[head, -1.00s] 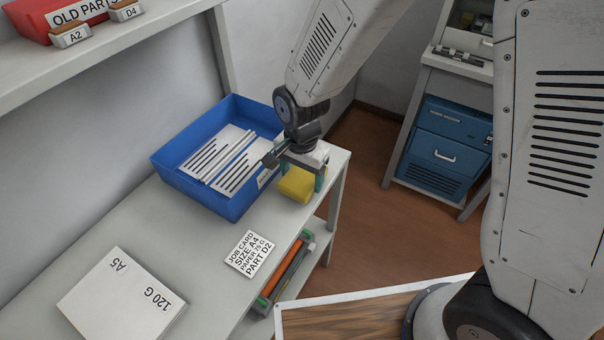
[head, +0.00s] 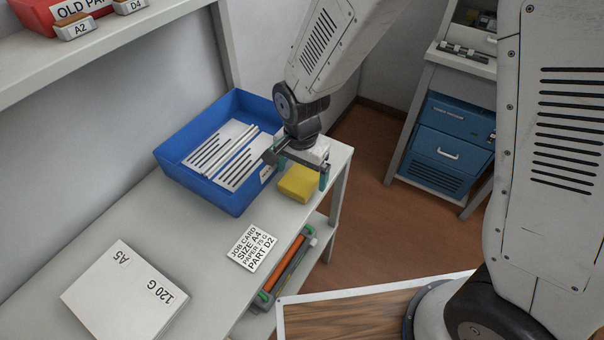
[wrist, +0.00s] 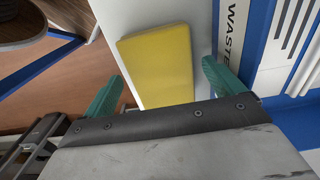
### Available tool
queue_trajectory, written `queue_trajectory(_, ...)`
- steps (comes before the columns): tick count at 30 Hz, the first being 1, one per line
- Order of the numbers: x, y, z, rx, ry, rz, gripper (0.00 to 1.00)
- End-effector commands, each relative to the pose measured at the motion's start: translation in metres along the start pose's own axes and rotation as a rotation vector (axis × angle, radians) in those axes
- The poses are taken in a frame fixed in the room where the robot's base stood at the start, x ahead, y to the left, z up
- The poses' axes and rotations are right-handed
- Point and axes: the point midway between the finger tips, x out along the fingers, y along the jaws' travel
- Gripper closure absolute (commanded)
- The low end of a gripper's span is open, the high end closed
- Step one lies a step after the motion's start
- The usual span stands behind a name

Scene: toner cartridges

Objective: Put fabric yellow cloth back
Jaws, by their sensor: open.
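The yellow cloth (head: 297,184) is a folded pad lying flat on the white bench top near its far right end, beside the blue bin. My gripper (head: 298,176) is open just above it, with its green-tipped fingers apart. In the wrist view the cloth (wrist: 157,66) lies between and beyond the two green fingers (wrist: 163,92), and neither finger visibly touches it. The jaws are empty.
The blue bin (head: 175,169) holds striped grey panels and stands left of the cloth; its label partly reads WASTE. A job card (head: 252,248) and a paper pack (head: 122,296) lie nearer. A lower shelf holds a toner cartridge (head: 287,268). The bench edge is close to the cloth.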

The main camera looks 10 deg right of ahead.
Motion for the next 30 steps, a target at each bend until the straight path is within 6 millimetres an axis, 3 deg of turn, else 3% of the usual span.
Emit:
queue_trajectory(13, -0.091, 0.000, -0.001, 0.001, 0.002, -0.004, 0.06)
queue_trajectory(18, -0.106, 0.000, 0.000, 0.001, 0.001, -0.001, 0.06)
queue_trajectory(26, -0.111, 0.002, -0.001, -0.001, 0.000, -0.001, 0.06)
queue_trajectory(30, -0.132, 0.021, -0.010, -0.041, 0.007, -0.013, 0.06)
